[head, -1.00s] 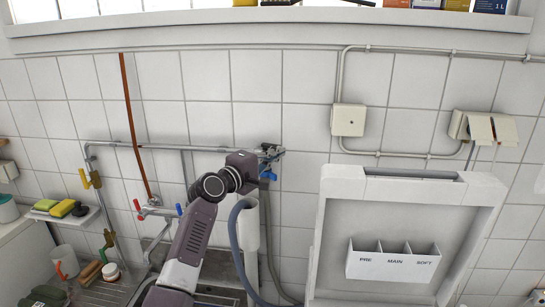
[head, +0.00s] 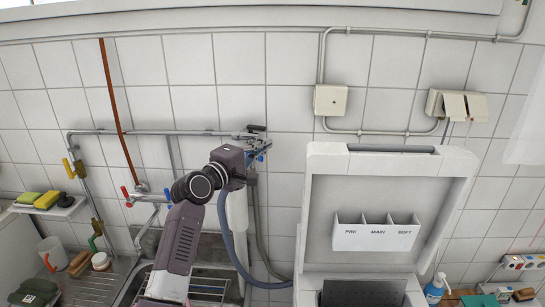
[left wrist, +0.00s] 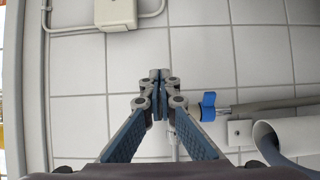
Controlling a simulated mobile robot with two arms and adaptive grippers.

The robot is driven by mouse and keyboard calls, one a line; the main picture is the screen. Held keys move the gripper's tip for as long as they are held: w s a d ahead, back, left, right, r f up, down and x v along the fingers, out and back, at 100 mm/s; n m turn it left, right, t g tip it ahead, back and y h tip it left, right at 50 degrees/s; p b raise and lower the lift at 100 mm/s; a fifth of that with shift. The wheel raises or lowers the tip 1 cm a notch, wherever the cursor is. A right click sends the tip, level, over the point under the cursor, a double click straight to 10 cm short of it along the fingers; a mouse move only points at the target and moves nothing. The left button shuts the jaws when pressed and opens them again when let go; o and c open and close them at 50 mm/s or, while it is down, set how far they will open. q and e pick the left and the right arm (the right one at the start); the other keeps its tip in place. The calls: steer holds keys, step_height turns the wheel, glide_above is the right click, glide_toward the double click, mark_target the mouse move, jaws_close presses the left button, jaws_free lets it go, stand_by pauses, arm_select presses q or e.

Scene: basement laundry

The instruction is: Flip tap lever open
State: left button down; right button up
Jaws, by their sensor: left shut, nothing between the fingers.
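The tap's blue lever (left wrist: 208,105) shows in the left wrist view, at the left end of a grey pipe (left wrist: 265,104) on the tiled wall. My left gripper (left wrist: 160,76) is shut and empty. In that view its fingertips are left of the lever and a little higher in the picture, with a visible gap between. In the head view my left gripper (head: 257,131) is at the right end of the wall pipe. The arm and gripper there hide much of the tap. My right gripper is in neither view.
A grey hose (head: 226,240) hangs below the tap. A white machine with an open lid (head: 310,210) stands at right. A sink (head: 140,285) with a red-and-blue-handled faucet (head: 147,195) is at left. A junction box (head: 330,100) is on the wall.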

arm_select(q)
steer(key=s+d+b, duration=0.1)
steer(key=s+d, duration=0.1)
steer(key=s, duration=0.4)
steer(key=shift+s+r, duration=0.25)
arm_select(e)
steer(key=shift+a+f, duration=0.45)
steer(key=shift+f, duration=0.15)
